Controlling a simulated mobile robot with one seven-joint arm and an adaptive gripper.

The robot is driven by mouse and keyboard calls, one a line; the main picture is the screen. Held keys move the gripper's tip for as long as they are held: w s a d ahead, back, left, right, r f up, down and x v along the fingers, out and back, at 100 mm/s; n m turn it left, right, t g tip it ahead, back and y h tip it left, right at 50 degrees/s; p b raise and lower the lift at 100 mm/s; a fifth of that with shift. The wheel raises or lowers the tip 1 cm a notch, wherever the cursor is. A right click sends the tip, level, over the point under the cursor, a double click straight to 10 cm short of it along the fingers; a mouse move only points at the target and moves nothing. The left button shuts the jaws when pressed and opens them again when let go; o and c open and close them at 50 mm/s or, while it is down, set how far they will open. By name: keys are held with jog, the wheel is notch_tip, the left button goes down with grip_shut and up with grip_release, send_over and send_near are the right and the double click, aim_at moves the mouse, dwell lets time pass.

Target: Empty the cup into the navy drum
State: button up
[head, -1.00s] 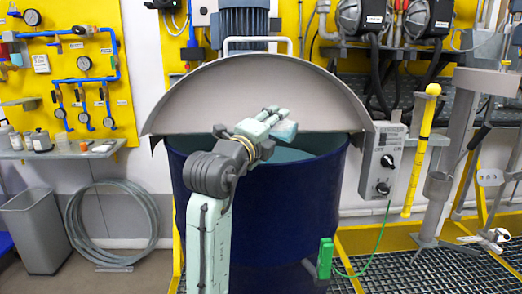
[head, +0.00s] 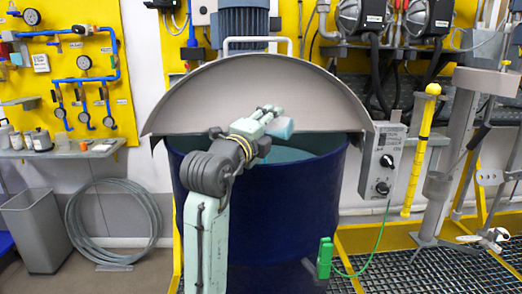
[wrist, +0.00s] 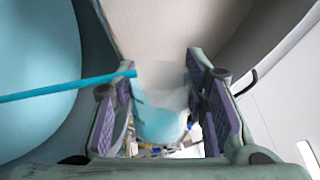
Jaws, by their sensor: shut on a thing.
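The navy drum (head: 285,215) stands upright in the middle of the head view, with its grey half lid (head: 250,95) raised behind the opening. Pale blue liquid (head: 290,154) shows inside and fills the left of the wrist view (wrist: 35,70). My gripper (head: 272,120) is over the drum's opening, shut on the translucent cup (wrist: 160,105), whose pale blue body also shows in the head view (head: 281,128). The cup is tilted, with light blue contents. A thin blue stream (wrist: 65,87) runs from the cup toward the liquid.
A grey control box (head: 382,165) with knobs hangs right of the drum. A green clip (head: 325,258) with a cable is low at its front.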

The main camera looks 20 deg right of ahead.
jog(key=shift+w+a+r+n+p, duration=0.15)
jog(key=shift+n+p, duration=0.15)
jog(key=shift+n, duration=0.7)
dwell(0.4)
jog(key=shift+f+m+b, duration=0.2)
jog(key=shift+m+b, duration=0.1)
jog(key=shift+m, duration=0.1)
jog(key=m, duration=0.1)
jog(key=s+d+m, duration=0.1)
jog(key=m, duration=0.1)
jog(key=shift+s+d+f+m+b, duration=0.15)
jog(key=shift+s+d+m+b, duration=0.1)
jog(key=shift+m+b, duration=0.1)
jog(key=shift+f+m+b, duration=0.3)
jog(key=shift+m+b, duration=0.55)
jog(key=shift+b, duration=0.15)
jog(key=shift+r+m+g, duration=0.3)
jog(key=shift+r+m, duration=0.3)
jog(key=shift+r, duration=0.05)
jog(key=m, duration=0.1)
jog(key=m+b, duration=0.2)
jog(key=shift+s+d+f, duration=0.3)
jog(key=shift+s+f, duration=0.05)
jog(key=s+d+m+g, duration=0.1)
jog(key=s+d+m, duration=0.4)
jog(key=m, duration=0.4)
